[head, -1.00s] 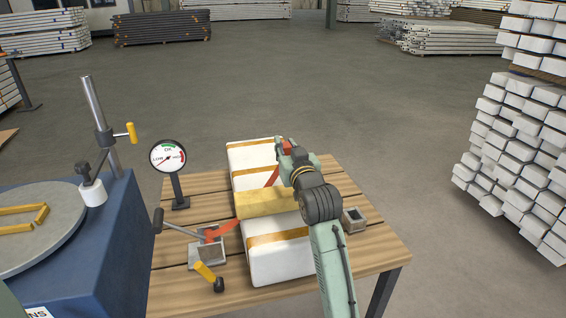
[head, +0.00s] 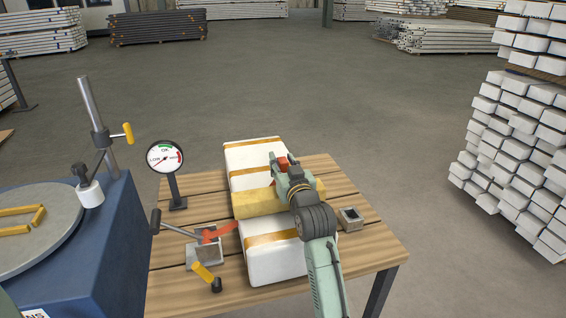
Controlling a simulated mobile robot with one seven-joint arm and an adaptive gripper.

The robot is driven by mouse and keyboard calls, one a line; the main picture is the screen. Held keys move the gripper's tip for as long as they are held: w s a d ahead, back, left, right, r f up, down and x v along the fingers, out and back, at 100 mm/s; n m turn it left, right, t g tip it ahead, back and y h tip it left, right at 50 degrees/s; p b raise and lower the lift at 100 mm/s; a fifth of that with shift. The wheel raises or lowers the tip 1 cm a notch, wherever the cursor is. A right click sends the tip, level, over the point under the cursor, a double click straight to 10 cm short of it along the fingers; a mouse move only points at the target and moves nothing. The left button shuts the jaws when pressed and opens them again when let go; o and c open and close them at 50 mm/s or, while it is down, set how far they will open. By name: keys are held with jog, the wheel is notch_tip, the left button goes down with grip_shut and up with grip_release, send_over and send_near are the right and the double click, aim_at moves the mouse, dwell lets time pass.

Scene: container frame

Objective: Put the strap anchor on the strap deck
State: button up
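My gripper (head: 283,160) is over the far half of the white bundle, above the yellow pad. A small orange-red piece (head: 283,162) sits between its fingers; I take it for the strap anchor. The pad lies across the white bundle (head: 273,259). A small grey metal block with a dark opening (head: 350,218) stands on the right of the table. Which block is the strap deck, I cannot tell.
The wooden table (head: 375,251) has bare planks at the right. A dial gauge (head: 165,158) on a post stands at its left. A yellow-handled lever (head: 206,274) is near the front. A blue machine (head: 100,250) adjoins the left side.

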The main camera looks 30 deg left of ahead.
jog(key=shift+o, duration=0.6)
jog(key=shift+r, duration=0.2)
jog(key=b+v, duration=0.2)
jog(key=v, duration=1)
jog(key=shift+b, duration=0.35)
